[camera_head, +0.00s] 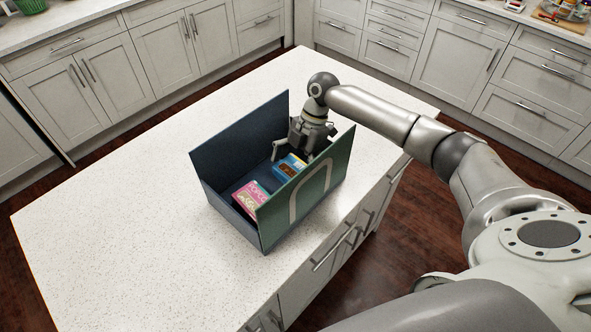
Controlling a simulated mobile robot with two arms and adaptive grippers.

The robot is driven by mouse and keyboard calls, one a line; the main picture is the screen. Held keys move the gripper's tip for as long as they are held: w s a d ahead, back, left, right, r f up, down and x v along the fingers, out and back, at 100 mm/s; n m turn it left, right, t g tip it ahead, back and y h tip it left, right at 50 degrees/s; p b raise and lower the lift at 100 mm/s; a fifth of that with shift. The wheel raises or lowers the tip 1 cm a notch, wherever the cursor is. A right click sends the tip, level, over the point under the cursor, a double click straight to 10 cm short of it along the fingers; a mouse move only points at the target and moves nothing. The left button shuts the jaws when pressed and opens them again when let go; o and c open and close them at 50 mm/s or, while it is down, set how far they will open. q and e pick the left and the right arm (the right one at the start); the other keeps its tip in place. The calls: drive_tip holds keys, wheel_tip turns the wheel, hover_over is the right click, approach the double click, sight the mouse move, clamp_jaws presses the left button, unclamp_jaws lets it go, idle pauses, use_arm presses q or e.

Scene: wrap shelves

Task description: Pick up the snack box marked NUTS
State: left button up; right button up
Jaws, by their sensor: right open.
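An open-topped box with dark blue inner walls (235,138) and a green front side with a pale arch stands on the white island counter. Inside it lie a pink box (250,196) on the left and a blue and orange box (290,166) to its right. The print on both is too small to read surely, so I cannot tell which is marked NUTS. My right gripper (288,153) points down into the box, open, close by the blue and orange box. I cannot tell whether it touches. The green side hides part of the interior.
The white counter (115,210) is clear to the left of the box. The tall blue and green sides rise close around my right gripper. White cabinets line the room behind, with a green basket (32,5) at top left.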

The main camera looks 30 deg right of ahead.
drive_tip(key=shift+f, duration=0.25)
drive_tip(key=c, duration=0.7)
drive_tip(key=shift+r, duration=0.15)
